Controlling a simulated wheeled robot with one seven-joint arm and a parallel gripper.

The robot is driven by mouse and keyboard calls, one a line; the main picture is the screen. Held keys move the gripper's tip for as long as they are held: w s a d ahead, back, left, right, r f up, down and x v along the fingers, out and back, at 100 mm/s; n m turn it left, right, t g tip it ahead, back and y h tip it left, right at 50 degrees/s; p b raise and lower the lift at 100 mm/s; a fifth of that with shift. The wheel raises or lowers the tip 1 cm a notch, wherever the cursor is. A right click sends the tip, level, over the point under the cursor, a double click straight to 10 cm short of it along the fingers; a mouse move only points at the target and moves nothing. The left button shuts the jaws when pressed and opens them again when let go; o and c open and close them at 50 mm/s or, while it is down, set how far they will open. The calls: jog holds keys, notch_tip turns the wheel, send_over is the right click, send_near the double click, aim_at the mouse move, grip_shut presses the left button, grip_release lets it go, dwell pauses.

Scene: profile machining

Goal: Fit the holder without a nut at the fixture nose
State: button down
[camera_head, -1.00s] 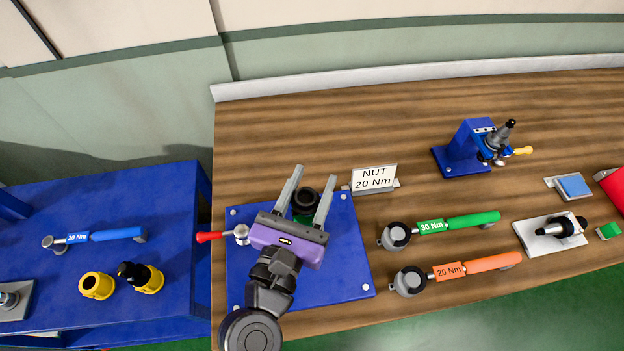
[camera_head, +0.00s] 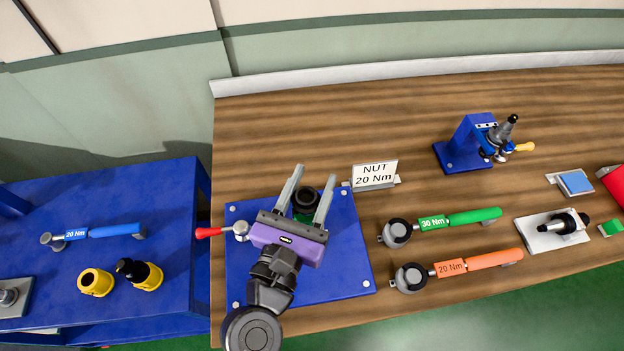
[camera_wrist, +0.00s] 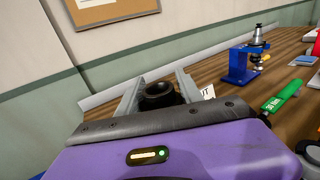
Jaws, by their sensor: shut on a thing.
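My gripper (camera_head: 310,180) reaches over the blue base plate (camera_head: 345,265) at the left of the wooden bench. Its two grey fingers are shut on a dark round part (camera_head: 306,200) with an open, ring-like top. The same dark part shows between the fingers in the wrist view (camera_wrist: 160,92). Something green shows just below it, between the fingers. The fixture nose is hidden under my gripper, so I cannot tell whether the part is seated. A red-handled lever (camera_head: 212,232) sticks out left of the plate.
A blue stand (camera_head: 462,143) carries a grey and black holder (camera_head: 503,130). Another holder (camera_head: 563,223) lies on a pale block. Green (camera_head: 470,216) and orange (camera_head: 490,259) torque wrenches lie right of the plate. A "NUT 20 Nm" sign (camera_head: 374,174) stands close behind. Yellow cups (camera_head: 96,282) stand on the blue left table.

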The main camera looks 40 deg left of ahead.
jog(key=shift+f+b, duration=1.65)
jog(key=shift+f, duration=1)
jog(key=c, duration=0.7)
grip_release()
jog(key=shift+f, duration=0.1)
jog(key=shift+s, duration=0.1)
jog(key=b+v, duration=0.1)
jog(key=v, duration=0.6)
jog(key=shift+s+d, duration=0.15)
jog(key=shift+s, duration=0.2)
